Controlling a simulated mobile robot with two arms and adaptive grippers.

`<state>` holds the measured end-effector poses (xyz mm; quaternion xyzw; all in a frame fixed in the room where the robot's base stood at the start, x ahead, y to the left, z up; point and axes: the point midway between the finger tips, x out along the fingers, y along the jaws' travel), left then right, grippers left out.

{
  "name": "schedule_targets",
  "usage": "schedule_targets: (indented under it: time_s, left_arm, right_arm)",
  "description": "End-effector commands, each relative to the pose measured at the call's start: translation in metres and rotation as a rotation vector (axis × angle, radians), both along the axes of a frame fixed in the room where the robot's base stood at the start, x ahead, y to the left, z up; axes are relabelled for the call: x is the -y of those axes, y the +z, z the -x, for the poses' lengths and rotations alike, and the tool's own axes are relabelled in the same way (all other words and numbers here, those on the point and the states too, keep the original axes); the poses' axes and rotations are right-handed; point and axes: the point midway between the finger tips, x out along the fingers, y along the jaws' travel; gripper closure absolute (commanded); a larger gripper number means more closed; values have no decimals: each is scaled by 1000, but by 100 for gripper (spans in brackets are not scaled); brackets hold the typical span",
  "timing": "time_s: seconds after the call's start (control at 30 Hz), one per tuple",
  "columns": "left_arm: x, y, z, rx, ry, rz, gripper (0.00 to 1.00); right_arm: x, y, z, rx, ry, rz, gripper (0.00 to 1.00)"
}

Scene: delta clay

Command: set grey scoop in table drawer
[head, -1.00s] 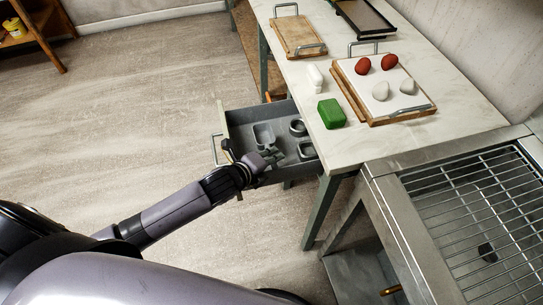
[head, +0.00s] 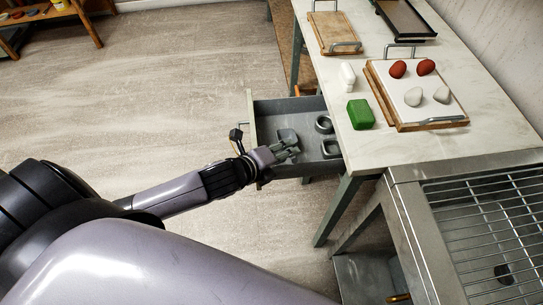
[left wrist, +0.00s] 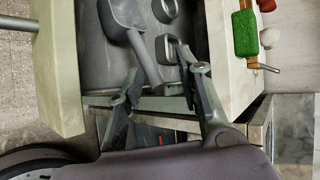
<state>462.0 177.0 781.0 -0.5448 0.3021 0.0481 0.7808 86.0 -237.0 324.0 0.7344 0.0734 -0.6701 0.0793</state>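The grey scoop (left wrist: 125,18) lies in the open table drawer (head: 262,118). Its bowl also shows in the head view (head: 287,135). Its handle points back toward my left gripper (left wrist: 158,72). The gripper's two fingers are spread, one on each side of the handle's end, with gaps visible between them and the handle. In the head view my left gripper (head: 288,152) is at the drawer's near side, above its wall. The fingers partly hide the scoop's handle there. My right gripper is not in view.
Grey ring-shaped items (head: 323,124) and a square one (head: 331,149) lie in the drawer. On the table (head: 385,148) are a green block (head: 360,114), a white item (head: 347,76) and a board (head: 432,125) with red and pale lumps. A metal rack (head: 485,230) stands at right.

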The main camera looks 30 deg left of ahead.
Motion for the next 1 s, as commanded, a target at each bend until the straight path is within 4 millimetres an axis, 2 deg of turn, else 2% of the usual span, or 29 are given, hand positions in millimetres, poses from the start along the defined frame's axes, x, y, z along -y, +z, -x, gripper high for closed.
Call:
schedule_targets:
  time_s: [0.1, 0.33, 1.0]
  left_arm:
    - [-7, 14, 22, -1, -2, -2, 67]
    - [-14, 29, 45, 0, 0, 0, 67]
    - [-15, 32, 49, 2, 0, 0, 67]
  right_arm:
    - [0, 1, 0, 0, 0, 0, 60]
    - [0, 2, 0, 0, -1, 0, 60]
    - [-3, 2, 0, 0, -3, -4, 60]
